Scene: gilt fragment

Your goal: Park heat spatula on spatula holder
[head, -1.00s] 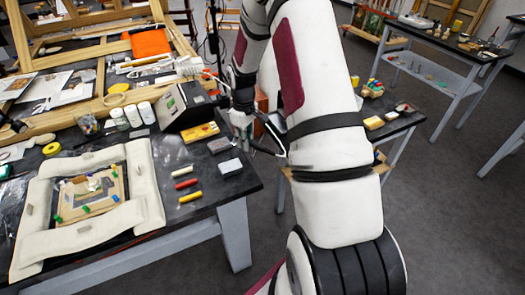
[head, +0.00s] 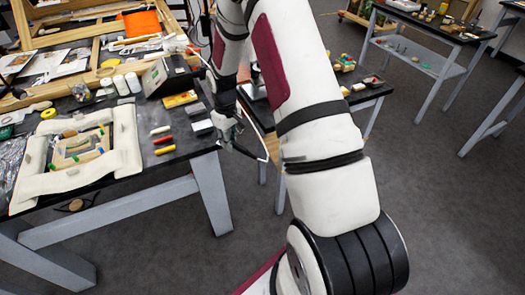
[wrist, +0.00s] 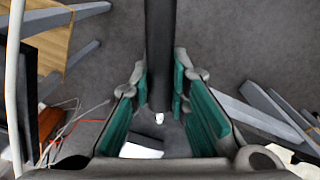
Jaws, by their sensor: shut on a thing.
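My gripper (head: 230,138) is beside the right edge of the near table in the head view, partly hidden by my arm. In the wrist view its teal finger pads (wrist: 160,85) are on both sides of a long black bar-shaped thing, which looks like the heat spatula's handle (wrist: 160,45). A small white tip shows at its lower end. The gripper is shut on it. A dark control box (head: 166,75) stands on the near table. I cannot make out the spatula holder for certain; it may be hidden behind my arm.
The near table (head: 190,155) holds a padded frame (head: 125,140), small coloured sticks, white jars and a yellow block (head: 180,99). A second table (head: 368,92) stands behind my arm. A thin white cable (head: 262,155) hangs near the gripper.

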